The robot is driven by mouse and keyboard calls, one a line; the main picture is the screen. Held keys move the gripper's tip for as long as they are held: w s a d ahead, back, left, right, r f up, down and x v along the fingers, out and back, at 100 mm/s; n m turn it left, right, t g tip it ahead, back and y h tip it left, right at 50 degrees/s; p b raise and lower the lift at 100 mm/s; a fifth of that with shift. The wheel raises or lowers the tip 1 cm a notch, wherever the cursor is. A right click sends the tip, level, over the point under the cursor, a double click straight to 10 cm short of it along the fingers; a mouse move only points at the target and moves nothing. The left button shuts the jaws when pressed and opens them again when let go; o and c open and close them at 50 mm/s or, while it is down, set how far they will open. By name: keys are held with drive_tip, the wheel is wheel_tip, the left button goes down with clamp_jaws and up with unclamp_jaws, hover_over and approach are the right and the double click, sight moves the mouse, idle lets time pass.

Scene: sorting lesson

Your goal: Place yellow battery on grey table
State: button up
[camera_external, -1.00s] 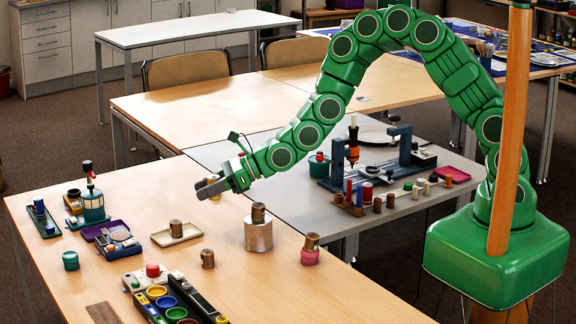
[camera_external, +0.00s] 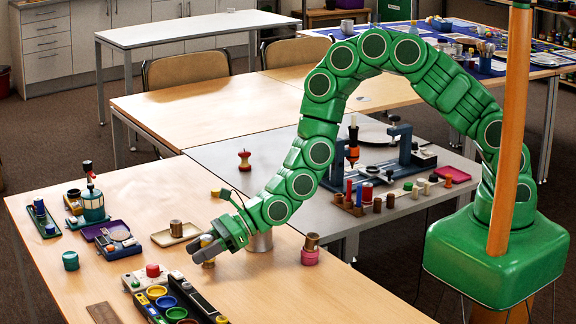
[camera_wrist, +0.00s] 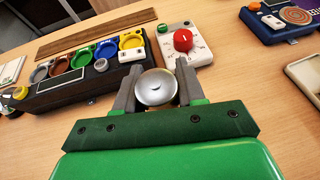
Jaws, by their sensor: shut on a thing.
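My gripper (camera_external: 203,250) is low over the near wooden table. It is shut on a battery (camera_external: 206,240) with a yellowish side; its round silver top (camera_wrist: 155,88) sits between the two grey fingers in the wrist view.
An apple core (camera_external: 244,161) stands on the grey table, left of a bench rig (camera_external: 352,165) and several small pegs. A silver tin (camera_external: 260,241) is just right of my gripper. A brown battery on a pink base (camera_external: 310,250) and a paint-pot tray (camera_external: 175,300) are near.

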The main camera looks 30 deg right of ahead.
sight(204, 282)
drive_tip(key=shift+f, duration=2.95)
drive_tip(key=shift+f, duration=0.15)
drive_tip(key=o, duration=1.1)
drive_tip(key=shift+d+r, duration=0.15)
drive_tip(key=shift+r, duration=0.1)
drive_tip(key=shift+v, duration=5.9)
